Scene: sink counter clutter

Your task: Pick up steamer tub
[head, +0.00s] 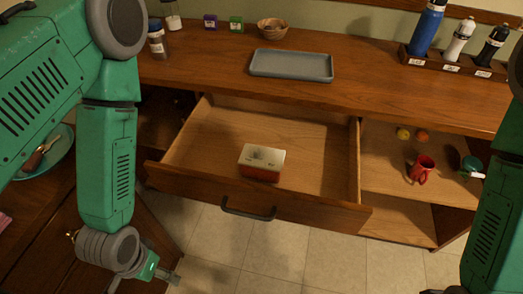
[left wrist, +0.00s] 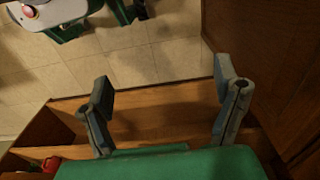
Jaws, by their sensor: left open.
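A small boxy tub (head: 262,162) with a cream lid and red-brown sides sits in the open drawer (head: 215,135), near its front; I take it to be the steamer tub. My left gripper (head: 143,284) hangs low, in front of and left of the drawer, apart from the tub. In the left wrist view its two fingers (left wrist: 163,92) are spread wide with nothing between them. The tub does not show in that view. My right arm comes in at the right edge, and its gripper is below the picture.
The drawer front with its dark handle (head: 248,211) juts over the tiled floor. The counter above holds a grey tray (head: 291,66), a wicker bowl (head: 272,28) and a bottle rack (head: 455,63). A red mug (head: 421,170) stands on the right shelf.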

